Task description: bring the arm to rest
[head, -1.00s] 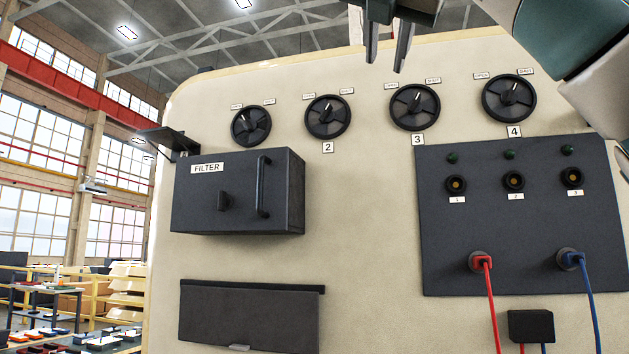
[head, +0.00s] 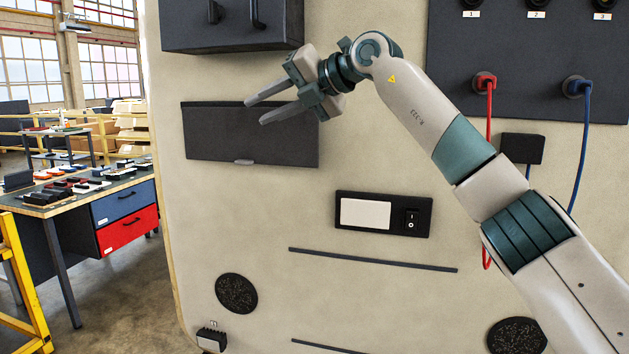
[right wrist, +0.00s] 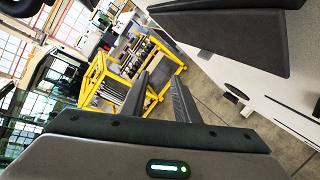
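My right gripper (head: 257,109) is in front of the beige panel (head: 370,160) in the head view, its fingers pointing left across the dark flap (head: 215,138). The two fingers are apart with nothing between them. In the right wrist view the fingers (right wrist: 160,88) are also apart and empty, pointing toward the open hall. My right arm reaches in from the lower right. My left gripper is not in view.
The filter box (head: 230,22) juts out above the gripper. A red plug (head: 485,82) and a blue plug (head: 574,86) trail cables at the right. A workbench (head: 65,198) and yellow rail (head: 22,285) stand at the left. A yellow frame (right wrist: 108,80) shows in the wrist view.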

